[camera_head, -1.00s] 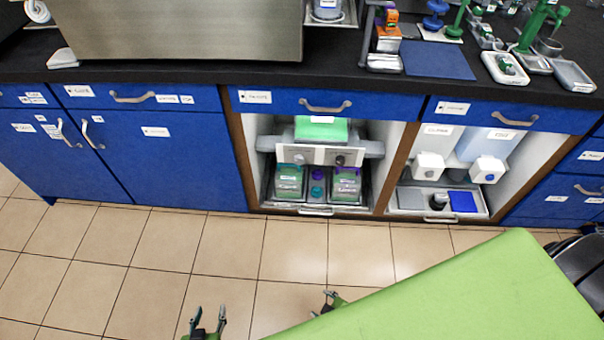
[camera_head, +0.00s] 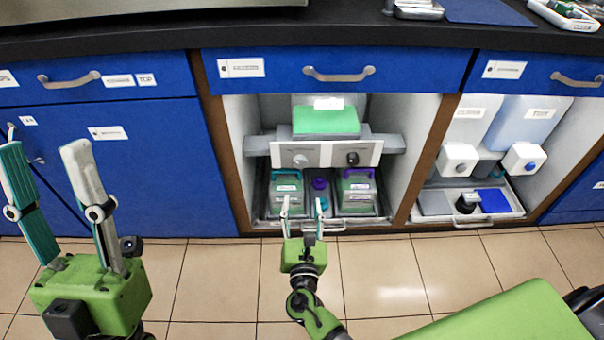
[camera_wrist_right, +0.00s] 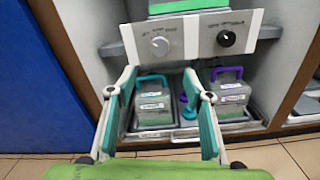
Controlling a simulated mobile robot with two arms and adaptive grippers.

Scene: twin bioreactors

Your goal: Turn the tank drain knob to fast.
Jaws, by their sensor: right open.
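A white panel (camera_head: 325,154) with two knobs is in the open middle cabinet bay. A pale grey knob (camera_head: 300,160) is on its left and a black knob (camera_head: 352,158) on its right. In the right wrist view, the grey knob (camera_wrist_right: 160,46) and the black knob (camera_wrist_right: 226,38) have small labels that are too blurred to read, so I cannot tell which is the tank drain knob. My right gripper (camera_head: 302,199) is open and empty, below and in front of the panel, touching neither knob. My left gripper (camera_head: 43,148) is open and empty, far left.
Under the panel are two green-grey containers (camera_head: 287,194) with teal and purple handles on a tray. A green block (camera_head: 326,121) sits above. Wooden cabinet sides bound the bay. Two dispensers with white taps (camera_head: 458,159) are in the right bay. The counter (camera_head: 350,34) overhangs above.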

